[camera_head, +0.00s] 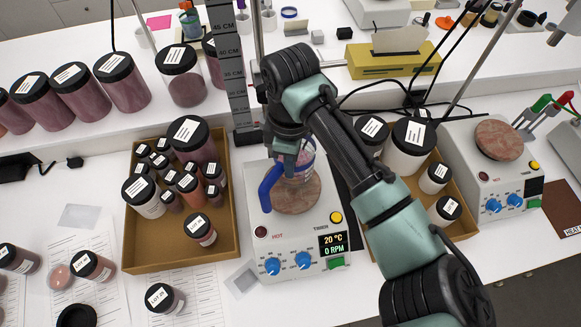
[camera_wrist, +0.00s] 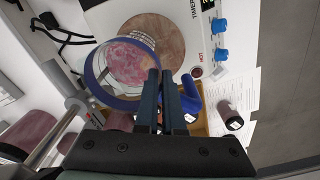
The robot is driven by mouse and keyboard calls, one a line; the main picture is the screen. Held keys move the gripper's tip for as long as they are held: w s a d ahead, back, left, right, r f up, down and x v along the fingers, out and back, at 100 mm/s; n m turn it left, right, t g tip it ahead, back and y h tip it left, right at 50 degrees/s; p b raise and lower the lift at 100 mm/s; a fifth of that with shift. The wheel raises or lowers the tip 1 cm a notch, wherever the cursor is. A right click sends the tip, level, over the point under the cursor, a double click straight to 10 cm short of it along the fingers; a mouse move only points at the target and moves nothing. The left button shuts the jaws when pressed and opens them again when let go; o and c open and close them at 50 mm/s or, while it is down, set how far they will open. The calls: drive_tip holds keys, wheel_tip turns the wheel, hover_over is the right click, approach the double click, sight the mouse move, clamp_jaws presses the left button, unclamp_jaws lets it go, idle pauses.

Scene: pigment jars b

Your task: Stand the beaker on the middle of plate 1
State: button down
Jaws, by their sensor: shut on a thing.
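The beaker (camera_head: 307,160) is clear with a blue rim and a blue handle. It is over the round mottled plate (camera_head: 297,203) of the middle hotplate; I cannot tell whether its base touches. My gripper (camera_head: 288,165) is shut on the beaker at its handle side. In the wrist view the beaker's blue rim (camera_wrist: 88,75) lies left of my gripper (camera_wrist: 159,80), and the blue handle shows on the right. Pinkish mottling shows through the beaker. The plate (camera_wrist: 170,25) extends past the beaker there.
Cardboard trays of labelled jars stand left (camera_head: 130,240) and right (camera_head: 380,250) of the hotplate. A second hotplate (camera_head: 500,140) with a similar plate is at the right. A tall ruler column (camera_head: 236,80) stands behind the middle hotplate. The arm covers its right side.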

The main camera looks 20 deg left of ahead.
wheel_tip(320, 180, up, 8)
drive_tip(key=shift+f+b, duration=0.1)
drive_tip(key=shift+b, duration=1.1)
wheel_tip(320, 180, down, 8)
drive_tip(key=s+b, duration=0.2)
drive_tip(key=b, duration=0.2)
drive_tip(key=shift+d+b, duration=0.2)
drive_tip(key=shift+b, duration=0.1)
drive_tip(key=shift+f+b, duration=0.4)
drive_tip(key=shift+f, duration=0.25)
drive_tip(key=c, duration=1)
unclamp_jaws()
drive_tip(key=shift+s, duration=0.1)
drive_tip(key=shift+o, duration=0.2)
wheel_tip(320, 180, up, 13)
drive_tip(key=shift+p, duration=0.3)
